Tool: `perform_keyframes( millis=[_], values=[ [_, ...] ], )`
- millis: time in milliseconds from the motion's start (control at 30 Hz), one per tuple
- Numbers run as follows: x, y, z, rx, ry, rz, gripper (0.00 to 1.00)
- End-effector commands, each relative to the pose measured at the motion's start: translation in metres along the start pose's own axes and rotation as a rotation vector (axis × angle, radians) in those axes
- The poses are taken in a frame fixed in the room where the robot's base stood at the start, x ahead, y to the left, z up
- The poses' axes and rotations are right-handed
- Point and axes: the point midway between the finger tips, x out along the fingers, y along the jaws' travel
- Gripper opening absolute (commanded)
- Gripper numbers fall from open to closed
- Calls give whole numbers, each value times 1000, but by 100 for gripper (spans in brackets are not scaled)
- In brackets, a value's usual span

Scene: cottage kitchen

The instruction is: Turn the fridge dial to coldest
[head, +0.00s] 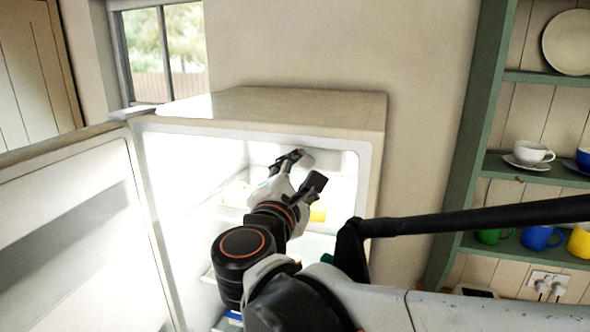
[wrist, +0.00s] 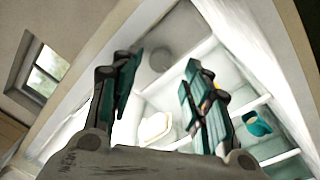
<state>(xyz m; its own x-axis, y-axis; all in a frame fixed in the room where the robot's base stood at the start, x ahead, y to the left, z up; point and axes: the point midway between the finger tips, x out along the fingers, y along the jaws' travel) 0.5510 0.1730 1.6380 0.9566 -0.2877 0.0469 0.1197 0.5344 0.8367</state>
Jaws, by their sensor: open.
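The fridge (head: 250,108) stands open with its inside brightly lit. A round grey dial (wrist: 162,60) shows on the inner fridge wall in the wrist view, between and beyond my fingertips. In the head view a pale grey rounded shape (head: 306,158), perhaps the dial, sits right by my fingers. My gripper (head: 304,168) is inside the upper fridge compartment. It also shows in the wrist view (wrist: 160,76), with its two fingers spread apart and nothing between them. The dial looks apart from the fingers; its marking and setting cannot be read.
The fridge door (head: 75,240) is swung open to the left. Inside are shelves with a white dish (wrist: 155,127), a teal item (wrist: 257,123) and a yellow item (head: 318,215). A green shelf unit (head: 490,165) with crockery stands at the right.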

Motion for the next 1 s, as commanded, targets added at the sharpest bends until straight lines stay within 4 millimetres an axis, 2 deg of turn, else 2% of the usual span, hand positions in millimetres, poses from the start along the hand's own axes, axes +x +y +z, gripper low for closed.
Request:
perform_keyframes(
  millis=[200,400,833,933,1000],
  values=[
    [-34,0,-1,1,4,2,44],
    [-52,0,-1,1,2,0,44],
    [-56,-1,0,1,0,-2,44],
    [-53,-15,0,19,2,-27,44],
    [-48,-40,0,55,5,-75,44]
  ],
)
